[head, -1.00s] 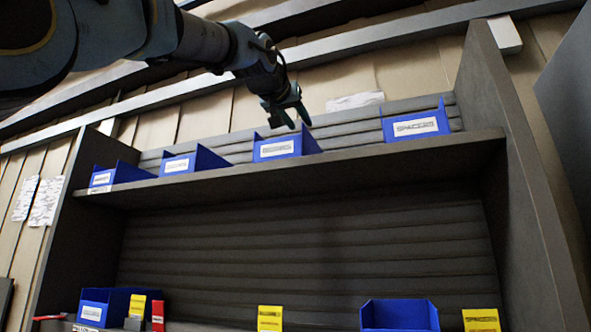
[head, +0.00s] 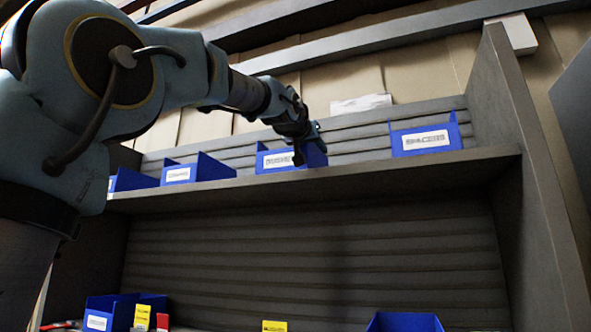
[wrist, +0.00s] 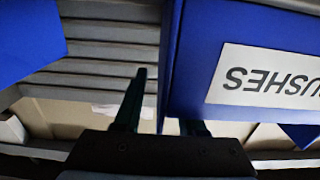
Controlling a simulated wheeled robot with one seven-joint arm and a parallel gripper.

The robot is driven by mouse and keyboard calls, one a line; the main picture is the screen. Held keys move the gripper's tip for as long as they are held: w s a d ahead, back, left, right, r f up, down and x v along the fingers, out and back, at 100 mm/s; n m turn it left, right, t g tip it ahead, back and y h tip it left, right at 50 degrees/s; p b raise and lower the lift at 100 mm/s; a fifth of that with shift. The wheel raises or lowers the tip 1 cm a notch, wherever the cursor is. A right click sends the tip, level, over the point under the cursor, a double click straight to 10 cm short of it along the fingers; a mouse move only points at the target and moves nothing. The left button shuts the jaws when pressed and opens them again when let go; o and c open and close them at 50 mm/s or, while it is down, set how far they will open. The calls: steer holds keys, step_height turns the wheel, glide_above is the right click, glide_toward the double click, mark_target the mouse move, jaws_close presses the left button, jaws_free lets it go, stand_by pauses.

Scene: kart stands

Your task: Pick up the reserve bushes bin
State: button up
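A blue open-fronted bin (head: 274,162) with a white label stands on the upper shelf. In the wrist view the same bin (wrist: 205,50) fills the right side, and its label reads "BUSHES" upside down. My gripper (head: 308,151) is at the bin's right side wall in the head view. In the wrist view one finger stands outside that side wall, with a gap to it. The other finger is mostly hidden behind the bin's labelled front, on the inner side of the wall. The fingers are apart, with the wall between them.
On the same shelf (head: 365,174) stand a blue bin (head: 452,136) to the right and a labelled bin (head: 210,170) to the left. A grey side panel (head: 540,180) closes the right end. Bins and yellow cards (head: 274,326) sit on the lower level.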

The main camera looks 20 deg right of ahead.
steer(key=shift+c, duration=0.2)
jaws_close()
stand_by(1.1)
steer(key=shift+r, duration=0.1)
